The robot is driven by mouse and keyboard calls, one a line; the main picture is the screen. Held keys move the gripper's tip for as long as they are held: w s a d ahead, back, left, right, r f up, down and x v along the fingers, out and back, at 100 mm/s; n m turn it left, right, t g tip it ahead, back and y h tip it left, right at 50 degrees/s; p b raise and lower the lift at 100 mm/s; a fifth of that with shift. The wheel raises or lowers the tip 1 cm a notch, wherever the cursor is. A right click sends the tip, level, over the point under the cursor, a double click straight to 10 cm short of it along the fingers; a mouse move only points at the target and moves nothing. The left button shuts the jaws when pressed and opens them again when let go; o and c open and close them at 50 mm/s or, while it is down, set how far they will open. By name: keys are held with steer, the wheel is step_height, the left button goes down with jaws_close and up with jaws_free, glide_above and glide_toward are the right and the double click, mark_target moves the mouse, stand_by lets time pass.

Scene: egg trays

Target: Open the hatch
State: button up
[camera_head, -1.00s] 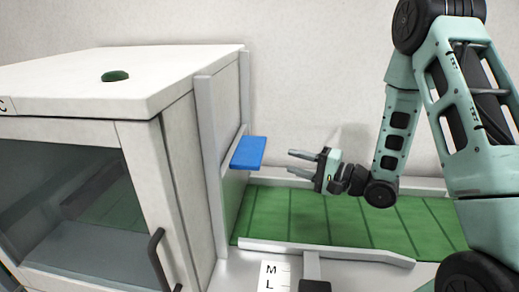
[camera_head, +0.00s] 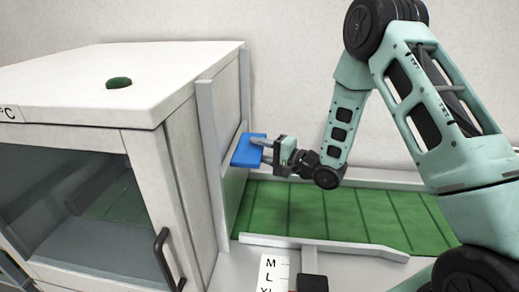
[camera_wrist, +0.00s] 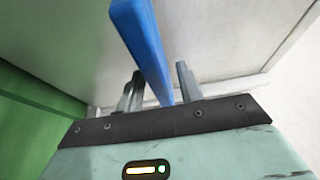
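The hatch (camera_head: 229,110) is a pale panel in a grey frame on the right side of the white cabinet (camera_head: 170,75). It looks closed. A flat blue handle (camera_head: 248,151) sticks out from it to the right. My gripper (camera_head: 262,150) is at the handle's right end. In the wrist view the blue handle (camera_wrist: 145,45) runs between the two fingers of my gripper (camera_wrist: 160,85). The fingers stand apart, with a gap visible on the handle's right side. I cannot tell whether the left finger touches it.
A green conveyor (camera_head: 335,215) with low pale rails runs below my gripper, up to the hatch. The cabinet's front has a glass door with a black handle (camera_head: 165,258). A size-label strip (camera_head: 270,273) lies at the front. A plain wall is behind.

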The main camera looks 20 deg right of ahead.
jaws_close()
step_height(320, 180, up, 20)
steer(key=p, duration=1.2)
steer(key=shift+p, duration=0.35)
jaws_free()
steer(key=b+v, duration=0.5)
steer(key=v, duration=1.2)
steer(key=shift+d, duration=0.2)
steer(key=shift+s, duration=0.1)
